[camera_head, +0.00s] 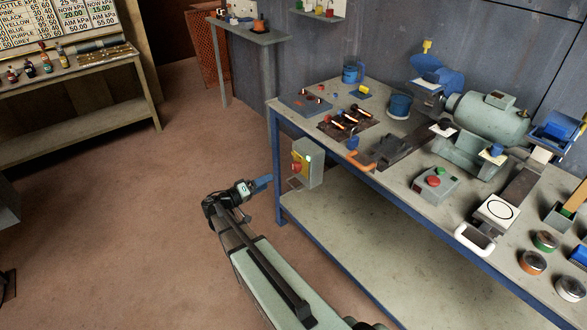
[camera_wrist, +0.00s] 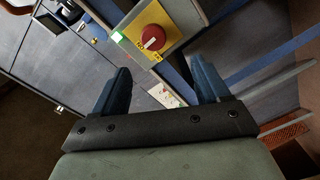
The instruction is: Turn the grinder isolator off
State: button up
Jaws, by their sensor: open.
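The grinder isolator (camera_head: 313,165) is a grey box on the bench's left end, with a yellow plate and a red knob. The wrist view shows the round red knob (camera_wrist: 152,38) on the yellow plate (camera_wrist: 172,17), with a small green patch at the plate's corner. My gripper (camera_head: 262,184) is left of the isolator in the head view, apart from it. In the wrist view my gripper (camera_wrist: 160,76) is open and empty, its two blue fingers spread. The knob appears beyond the fingertips, roughly between them, and not touched.
The bench (camera_head: 382,190) carries a bench grinder (camera_head: 488,118), a grey box with a red button (camera_head: 433,181), tins and small tools. Its blue front leg stands by the isolator. A shelf table (camera_head: 75,120) with bottles is at the far left. The brown floor between is clear.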

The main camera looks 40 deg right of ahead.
aim_at(293, 168)
jog(key=d+m, duration=0.1)
jog(key=d, duration=0.3)
jog(key=d+m, duration=0.1)
jog(key=d, duration=0.4)
jog(key=d+m, duration=0.1)
jog(key=d, duration=0.4)
jog(key=shift+s+r, duration=0.15)
jog(key=shift+r, duration=0.2)
jog(key=c, duration=1)
